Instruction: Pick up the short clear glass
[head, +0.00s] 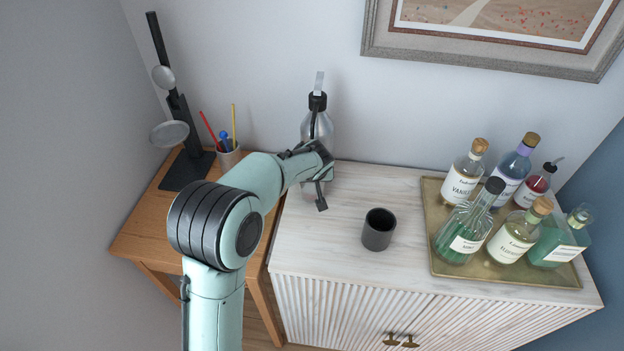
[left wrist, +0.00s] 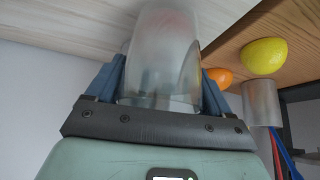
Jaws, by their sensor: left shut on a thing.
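The short clear glass (left wrist: 160,58) is between the two blue fingers of my left gripper (left wrist: 160,82) in the left wrist view. The fingers touch its sides and are shut on it. In the head view my left gripper (head: 320,178) is over the back left of the whitewashed cabinet (head: 350,255), in front of the soda siphon (head: 318,124). There the glass (head: 311,188) is mostly hidden by the gripper. I cannot tell whether its base touches the cabinet top. My right gripper is not in view.
A dark cup (head: 378,231) stands right of the gripper. A brass tray (head: 437,262) with several bottles is farther right. The wooden table (head: 143,225) holds a pen cup (head: 228,158) and a black stand (head: 187,171). The wrist view shows a lemon (left wrist: 264,56) and an orange (left wrist: 218,77).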

